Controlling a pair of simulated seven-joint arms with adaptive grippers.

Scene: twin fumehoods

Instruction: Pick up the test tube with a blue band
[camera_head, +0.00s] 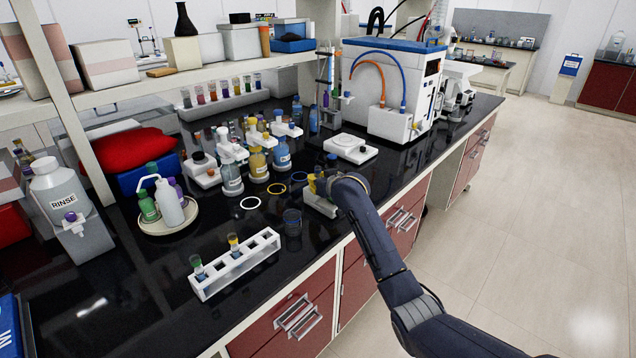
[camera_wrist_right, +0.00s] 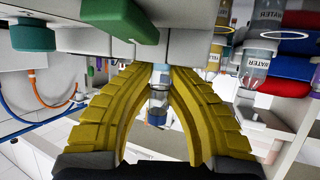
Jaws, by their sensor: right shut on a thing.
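My right gripper (camera_head: 315,183) is past the far end of the white rack in the head view, above the dark bench near its front edge. In the right wrist view its yellow fingers (camera_wrist_right: 160,72) are closed together on a clear test tube with a blue band (camera_wrist_right: 156,117). The tube is mostly hidden by the gripper in the head view. The white rack (camera_head: 238,264) stands near the front edge of the bench. It holds a tube with a green band (camera_head: 198,266) and a tube with a yellow band (camera_head: 234,245). My left gripper is not in view.
A white scale-like device (camera_head: 351,148) stands beyond the gripper. A wash bottle (camera_head: 169,204) stands on a round tray at left. Bare bench lies around the rack.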

